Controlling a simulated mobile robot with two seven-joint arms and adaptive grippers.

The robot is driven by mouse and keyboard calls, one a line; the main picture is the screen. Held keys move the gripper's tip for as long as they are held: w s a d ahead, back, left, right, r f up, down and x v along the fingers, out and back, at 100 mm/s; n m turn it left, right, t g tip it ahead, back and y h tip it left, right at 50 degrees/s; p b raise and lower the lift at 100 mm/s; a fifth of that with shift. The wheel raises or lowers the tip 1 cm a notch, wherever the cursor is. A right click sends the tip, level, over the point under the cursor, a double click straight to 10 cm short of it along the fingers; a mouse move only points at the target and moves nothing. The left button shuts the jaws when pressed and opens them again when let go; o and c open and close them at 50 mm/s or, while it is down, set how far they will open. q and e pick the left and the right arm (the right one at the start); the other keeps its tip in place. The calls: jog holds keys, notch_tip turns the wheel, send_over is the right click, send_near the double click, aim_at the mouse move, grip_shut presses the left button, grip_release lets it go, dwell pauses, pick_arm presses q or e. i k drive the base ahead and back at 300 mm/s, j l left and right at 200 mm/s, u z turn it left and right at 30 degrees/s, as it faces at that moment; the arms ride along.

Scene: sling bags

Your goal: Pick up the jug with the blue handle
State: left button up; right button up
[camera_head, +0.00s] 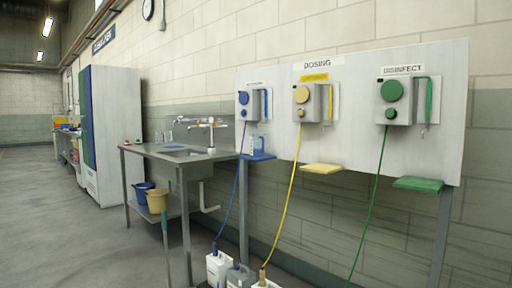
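A small, pale blue-tinted jug (257,143) stands on the blue shelf (259,157) under the left dosing unit. It is small in the picture, and I cannot make out its handle clearly. Other small clear vessels (168,136) stand at the back of the steel sink table (160,151); their handles cannot be told either. Neither of my grippers is in view.
A white wall board (345,140) carries blue, yellow and green dosing units. A yellow shelf (321,168) and a green shelf (418,184) are empty. Hoses run down to canisters (219,267) on the floor. Buckets (157,201) sit under the sink. The floor at left is clear.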

aim_at(257, 141)
jog(key=i+j+z, duration=0.1)
jog(key=i+j, duration=0.5)
jog(key=i+j+z, duration=0.1)
jog(key=i+j, duration=0.45)
jog(key=j, duration=0.15)
jog(key=i+j+z, duration=0.1)
jog(key=i+j, duration=0.45)
jog(key=j, duration=0.15)
